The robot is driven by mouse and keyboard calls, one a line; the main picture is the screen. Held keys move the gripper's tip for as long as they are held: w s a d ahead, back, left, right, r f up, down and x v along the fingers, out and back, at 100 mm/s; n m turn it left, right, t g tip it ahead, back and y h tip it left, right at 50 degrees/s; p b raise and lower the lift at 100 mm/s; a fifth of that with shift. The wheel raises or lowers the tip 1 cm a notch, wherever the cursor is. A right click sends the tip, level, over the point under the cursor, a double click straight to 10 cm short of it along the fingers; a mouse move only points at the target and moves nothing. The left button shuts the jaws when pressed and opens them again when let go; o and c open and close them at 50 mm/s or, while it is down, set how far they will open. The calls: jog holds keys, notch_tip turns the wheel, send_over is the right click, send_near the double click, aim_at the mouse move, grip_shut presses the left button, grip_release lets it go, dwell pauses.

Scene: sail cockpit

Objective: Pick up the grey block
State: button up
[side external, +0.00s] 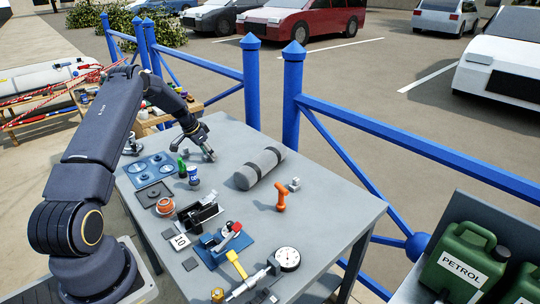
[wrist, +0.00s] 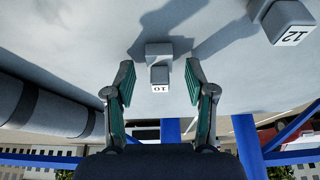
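My gripper (wrist: 160,84) is open, with its two green-lined fingers apart in the wrist view. A small grey block (wrist: 160,78) with a white face marked 10 lies between the fingers in that view, apart from both. A wider grey part shows directly behind it; I cannot tell if it is the same piece. In the side view my gripper (side external: 208,150) is low over the far side of the table, left of the grey cylinder, and the block under it cannot be made out. Another grey block (wrist: 288,22) marked 12 is at the wrist view's upper right.
The grey cylinder (side external: 260,168) lies right of my gripper. A green bottle (side external: 182,165) and a blue can (side external: 194,176) stand close in front of it. An orange tool (side external: 281,196) and a small grey piece (side external: 294,184) are further right. Blue fence posts (side external: 251,85) rise behind the table.

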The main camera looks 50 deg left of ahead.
grip_shut()
jog(key=shift+r, duration=0.15)
